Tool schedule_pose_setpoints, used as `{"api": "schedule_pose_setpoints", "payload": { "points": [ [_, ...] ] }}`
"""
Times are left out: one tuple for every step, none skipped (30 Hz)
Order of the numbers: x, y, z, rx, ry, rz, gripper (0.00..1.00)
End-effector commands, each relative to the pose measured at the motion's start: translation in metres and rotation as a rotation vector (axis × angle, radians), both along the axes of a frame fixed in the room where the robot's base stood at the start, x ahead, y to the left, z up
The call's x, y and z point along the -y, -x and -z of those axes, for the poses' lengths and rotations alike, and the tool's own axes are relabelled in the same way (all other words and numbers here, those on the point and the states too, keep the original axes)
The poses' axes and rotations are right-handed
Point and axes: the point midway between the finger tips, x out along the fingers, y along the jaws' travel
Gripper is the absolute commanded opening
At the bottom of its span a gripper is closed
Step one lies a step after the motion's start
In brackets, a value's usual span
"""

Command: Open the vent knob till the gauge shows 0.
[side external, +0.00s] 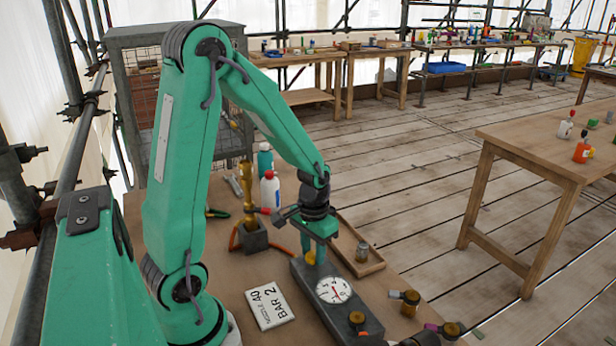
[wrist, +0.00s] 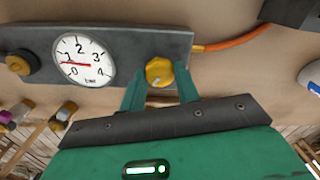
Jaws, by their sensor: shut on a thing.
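The yellow vent knob (wrist: 160,71) sits on the grey block (wrist: 120,38), with a small pale mark near its lower edge. My gripper (wrist: 160,88) has its two green fingers on either side of the knob, shut on it. In the side view, my gripper (side external: 313,250) reaches down over the knob, and its fingers partly hide it. The round white gauge (wrist: 84,61) is left of the knob in the wrist view, marked 0 to 4 bar. Its red needle points close to the 1. The gauge also shows in the side view (side external: 333,290).
A card reading "NOZZLE 40 BAR 2" (side external: 268,305) lies left of the block. A brass nozzle (side external: 247,195) stands in a holder behind, near bottles (side external: 270,190). An orange hose (wrist: 230,42) leaves the block. A wooden tray (side external: 375,262) and brass fittings (side external: 409,303) lie to the right.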

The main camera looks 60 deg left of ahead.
Motion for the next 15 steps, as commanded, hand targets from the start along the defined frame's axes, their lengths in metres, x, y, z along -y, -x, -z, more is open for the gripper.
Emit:
{"api": "schedule_pose_setpoints", "payload": {
  "points": [
    [0.0,0.0005,-0.0008,-0.002,0.001,-0.007,0.09],
    [0.0,0.0005,-0.0008,-0.002,0.001,-0.009,0.09],
    [0.0,0.0005,-0.0008,-0.002,0.001,-0.012,0.09],
    [0.0,0.0005,-0.0008,-0.002,0.001,-0.013,0.09],
    [0.0001,0.0006,-0.0008,-0.002,0.001,-0.013,0.09],
    [0.0001,0.0006,-0.0008,-0.002,0.001,-0.014,0.09],
    [0.0001,0.0006,-0.0008,-0.002,0.001,-0.014,0.09],
    [0.0001,0.0006,-0.0008,-0.002,0.001,-0.013,0.09],
    [0.0001,0.0006,-0.0008,-0.002,0.001,-0.013,0.09],
    [0.0001,0.0006,-0.0008,-0.002,0.001,-0.013,0.09],
    [0.0001,0.0006,-0.0008,-0.002,0.001,-0.013,0.09],
    [0.0001,0.0006,-0.0008,-0.002,0.001,-0.013,0.09],
    [0.0001,0.0006,-0.0008,-0.002,0.001,-0.013,0.09],
    [0.0001,0.0006,-0.0008,-0.002,0.001,-0.013,0.37],
    [0.0001,0.0006,-0.0008,-0.002,0.001,-0.012,0.45]
  ]
}}
